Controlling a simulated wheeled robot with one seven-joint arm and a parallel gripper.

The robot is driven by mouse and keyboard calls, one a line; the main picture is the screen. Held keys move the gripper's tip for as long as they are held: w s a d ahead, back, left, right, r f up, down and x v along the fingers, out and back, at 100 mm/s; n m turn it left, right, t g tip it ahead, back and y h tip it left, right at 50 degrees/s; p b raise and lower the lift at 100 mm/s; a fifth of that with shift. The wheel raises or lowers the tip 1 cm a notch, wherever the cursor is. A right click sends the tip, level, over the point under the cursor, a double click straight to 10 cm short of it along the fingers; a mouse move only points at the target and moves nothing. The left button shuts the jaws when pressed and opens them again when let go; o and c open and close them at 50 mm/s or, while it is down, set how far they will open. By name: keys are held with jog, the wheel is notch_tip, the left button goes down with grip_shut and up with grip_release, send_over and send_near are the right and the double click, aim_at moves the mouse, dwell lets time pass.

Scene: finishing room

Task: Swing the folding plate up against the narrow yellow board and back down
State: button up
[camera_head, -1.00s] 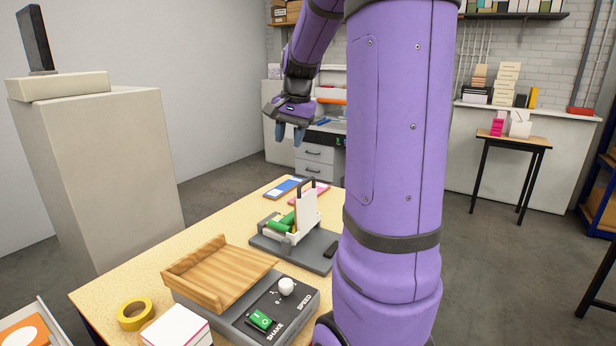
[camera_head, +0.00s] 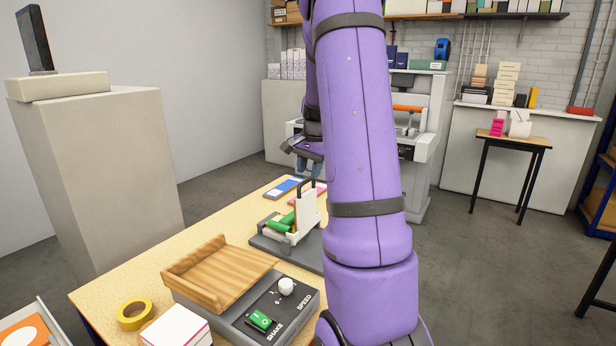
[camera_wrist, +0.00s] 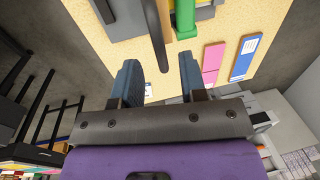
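The creaser-like device stands on the table with a dark base (camera_head: 270,247), green rollers (camera_head: 283,223), an upright white plate (camera_head: 308,210) and a dark looped handle (camera_head: 301,184). I take the white plate for the folding plate, but cannot tell for certain. I cannot make out a separate narrow yellow board. My gripper (camera_head: 309,168) hangs above and beyond the device, partly hidden by my arm. In the wrist view my gripper (camera_wrist: 160,80) has its two blue fingers apart with nothing gripped. The dark handle (camera_wrist: 156,40) lines up between them; its distance is unclear.
A wooden tray (camera_head: 220,272) sits on a grey shaker box (camera_head: 245,318) in front of the device. A yellow tape roll (camera_head: 135,314) and a white block (camera_head: 176,328) lie nearby. Blue (camera_head: 284,188) and pink cards lie behind the device. A pale plinth stands at left.

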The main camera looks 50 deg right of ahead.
jog(key=shift+w+f, duration=0.15)
jog(key=shift+f, duration=1.05)
jog(key=shift+c, duration=0.5)
grip_shut()
